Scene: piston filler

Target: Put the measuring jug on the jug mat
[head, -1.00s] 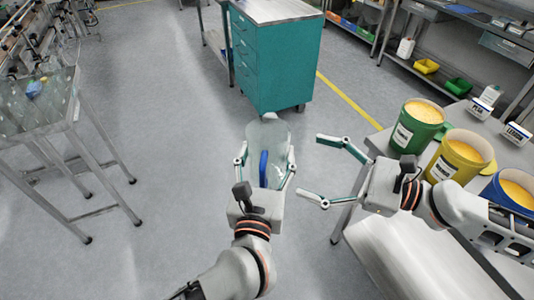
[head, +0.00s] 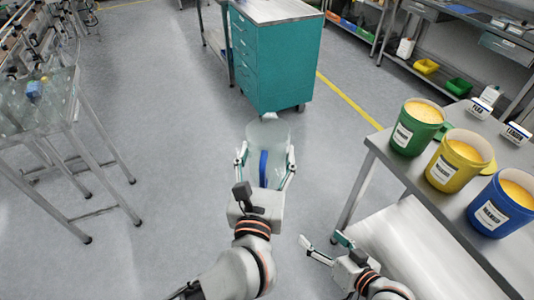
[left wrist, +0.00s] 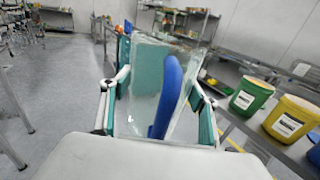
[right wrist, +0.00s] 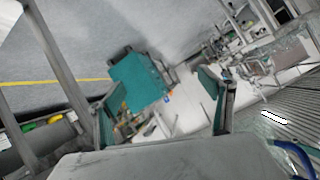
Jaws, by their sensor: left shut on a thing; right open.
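The measuring jug (head: 270,134) is clear with a blue handle. My left gripper (head: 266,152) is shut around it and holds it in the air over the open floor. In the left wrist view the jug (left wrist: 167,92) sits between the two fingers, its blue handle facing the camera. My right gripper (head: 321,240) is open and empty, low beside the front of the right table. In the right wrist view a blue curved handle (right wrist: 290,155) shows at the lower right. I cannot make out the jug mat in any view.
Green (head: 417,127), yellow (head: 456,165) and blue (head: 494,208) tubs of yellow contents stand on the right metal table (head: 385,150). A metal table (head: 55,115) with clear items is at the left. A teal drawer cabinet (head: 275,60) stands ahead. The floor between is clear.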

